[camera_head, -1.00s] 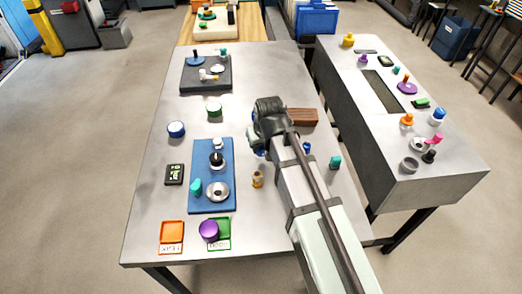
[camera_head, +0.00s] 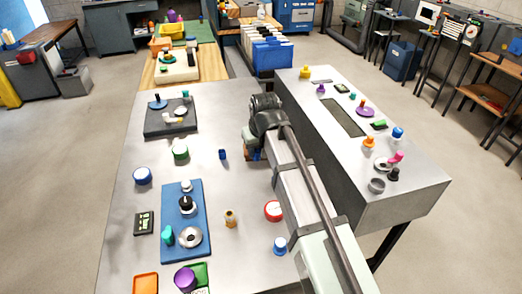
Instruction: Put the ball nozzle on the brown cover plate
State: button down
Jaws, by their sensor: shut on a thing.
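My gripper (camera_head: 250,150) is over the right part of the grey table, its tips mostly hidden by the hand. It is shut on a small blue thing (camera_head: 246,152), of which only a patch shows. I take it to be the ball nozzle, but its shape is too hidden to tell. The brown cover plate (camera_head: 257,156) lies on the table right at the gripper. Only a small brown edge shows; my arm covers the rest. I cannot tell whether the held thing touches the plate.
A small dark blue piece (camera_head: 222,154) stands left of the gripper. A red gauge (camera_head: 273,211), a blue cup (camera_head: 280,246) and a tan piece (camera_head: 230,218) stand nearer. A blue tray (camera_head: 170,250) and dark tray (camera_head: 155,129) hold parts at left. A side bench (camera_head: 400,200) stands right.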

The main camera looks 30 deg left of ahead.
jog(key=w+a+r+m, duration=0.1)
jog(key=w+a, duration=0.2)
jog(key=w, duration=0.4)
jog(key=w+a+r, duration=0.2)
jog(key=w, duration=0.5)
jog(key=shift+s+f, duration=0.15)
jog(key=shift+f, duration=2.4)
jog(key=shift+s+f, duration=0.15)
jog(key=shift+f, duration=2.4)
jog(key=shift+f, duration=0.15)
jog(key=c, duration=0.8)
grip_release()
jog(key=v, duration=1.2)
jog(key=shift+s+a, duration=0.1)
jog(key=shift+s, duration=0.05)
